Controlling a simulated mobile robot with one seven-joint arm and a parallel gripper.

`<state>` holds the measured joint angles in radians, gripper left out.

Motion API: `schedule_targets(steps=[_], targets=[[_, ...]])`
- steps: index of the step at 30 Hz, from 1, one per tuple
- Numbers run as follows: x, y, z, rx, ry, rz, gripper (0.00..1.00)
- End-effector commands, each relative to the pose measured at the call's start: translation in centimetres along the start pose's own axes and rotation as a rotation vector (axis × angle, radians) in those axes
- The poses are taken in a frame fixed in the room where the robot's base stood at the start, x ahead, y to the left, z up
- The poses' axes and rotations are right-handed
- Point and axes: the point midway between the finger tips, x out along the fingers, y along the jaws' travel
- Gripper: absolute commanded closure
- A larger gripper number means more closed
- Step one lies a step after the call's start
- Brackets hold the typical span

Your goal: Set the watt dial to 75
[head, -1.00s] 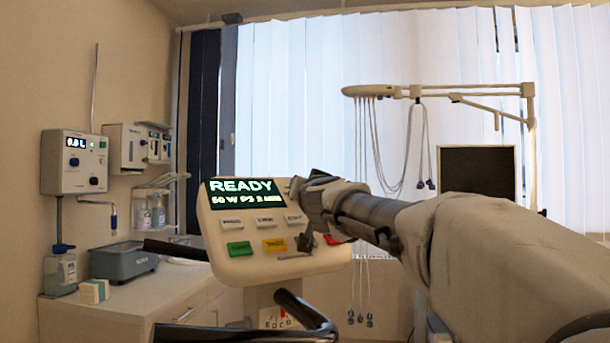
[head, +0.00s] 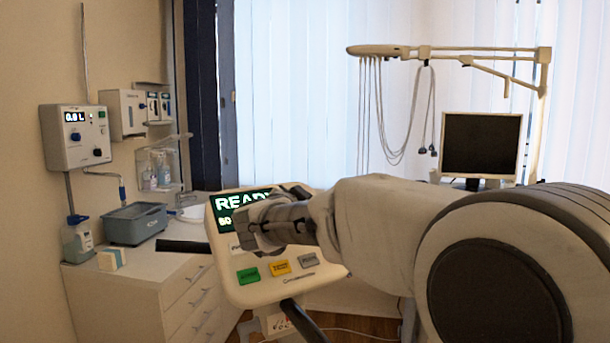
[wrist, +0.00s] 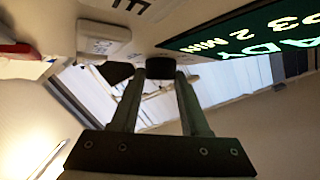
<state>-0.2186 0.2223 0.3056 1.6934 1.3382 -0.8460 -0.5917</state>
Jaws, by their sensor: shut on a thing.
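The console (head: 310,283) is a cream box with a green-lit screen (head: 228,203). The screen shows the start of "READY" and a watt figure that I read as 50 or 60; my arm covers the rest. In the wrist view the screen (wrist: 245,30) shows part of "READY" and "P3 2 MIN". A small dark knob (wrist: 160,66), apparently the watt dial, stands out from the console's edge. My gripper (wrist: 160,77) is shut on it, a finger at each side. In the head view my wrist hides the knob and fingertips.
Green (head: 248,275), yellow (head: 280,267) and grey (head: 308,260) buttons lie on the console front below my wrist. A dark handle bar (head: 300,322) runs below it. A white cabinet (head: 150,290) with a grey tray (head: 135,223) stands left. A monitor (head: 480,143) stands behind my arm.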

Motion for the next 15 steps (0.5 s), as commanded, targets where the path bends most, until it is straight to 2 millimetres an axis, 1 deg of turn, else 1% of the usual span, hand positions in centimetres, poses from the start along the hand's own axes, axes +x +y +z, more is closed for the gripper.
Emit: schedule_targets(steps=[1, 15], targets=[[-0.06, -0.62, -0.47, 0.011, -0.004, 0.023, 1.0], [0.01, -0.7, -0.37, 0.139, 0.017, 0.241, 1.0]])
